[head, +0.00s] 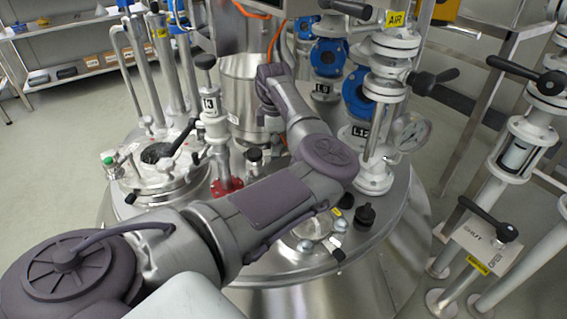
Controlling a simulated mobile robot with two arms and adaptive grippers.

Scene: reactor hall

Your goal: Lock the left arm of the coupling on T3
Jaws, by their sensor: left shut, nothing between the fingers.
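A white vertical pipe fitting with a black knob on top and a label (209,104) ending in 3 stands on the steel vessel lid, left of my arm. I cannot make out the coupling's left arm for certain. Black-handled levers (181,139) show just left of the fitting. My left arm crosses the lid from lower left and bends back at the wrist. My left gripper (271,122) is beyond the forearm, right of the labelled fitting. It is small and partly hidden, shut and empty, apart from the fitting. My right gripper is not in view.
A round port (160,165) with a steel rim is on the lid's left. Blue valves (328,57), white pipes and a pressure gauge (409,132) stand close to the right of my arm. More valve pipes stand far right. Shelves are at back left.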

